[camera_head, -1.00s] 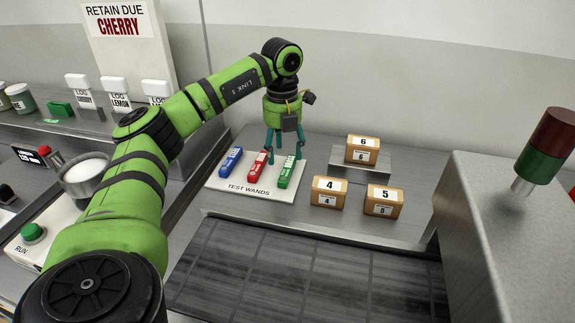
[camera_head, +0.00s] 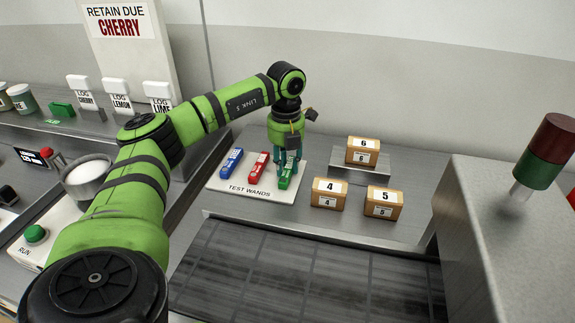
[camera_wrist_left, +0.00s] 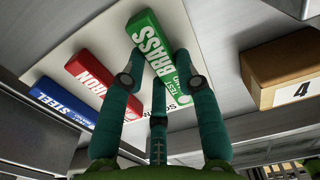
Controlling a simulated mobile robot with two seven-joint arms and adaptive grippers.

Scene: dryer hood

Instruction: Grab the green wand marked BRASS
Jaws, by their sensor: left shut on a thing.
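The green wand (camera_head: 285,183) lies at the right end of the white TEST WANDS board (camera_head: 226,188). In the left wrist view the word BRASS shows on this green wand (camera_wrist_left: 150,38). My left gripper (camera_head: 289,170) points down over it. In the left wrist view the fingers of my left gripper (camera_wrist_left: 160,74) are closed around the wand's sides, which still rests on the board. The red IRON wand (camera_wrist_left: 98,80) and the blue STEEL wand (camera_wrist_left: 60,103) lie to its left. My right gripper is not in view.
Boxes numbered 4 (camera_head: 329,192), 5 (camera_head: 383,201) and 6 (camera_head: 362,151) stand right of the board. A dark belt (camera_head: 300,272) runs in front. A grey housing (camera_head: 500,235) with a red and green light (camera_head: 548,150) stands at the right.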

